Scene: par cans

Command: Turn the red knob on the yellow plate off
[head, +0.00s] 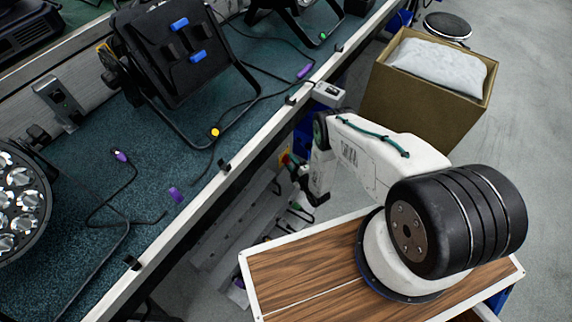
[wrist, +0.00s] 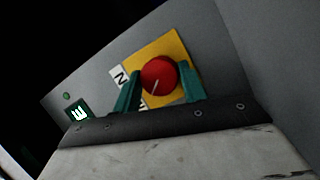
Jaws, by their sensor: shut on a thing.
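The red knob (wrist: 157,75) sits on the yellow plate (wrist: 176,47), which is fixed to a grey panel. A thin white line on the knob points down and slightly left in the wrist view. My gripper (wrist: 160,80) has its two teal fingers on either side of the knob and is shut on it. White labels (wrist: 120,76) beside the plate are partly hidden by the left finger; one shows a letter like N.
The bench (head: 150,150) with stage lights (head: 175,50) and cables runs along the arm's left. A cardboard box (head: 420,110) with a white bag stands behind the arm.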

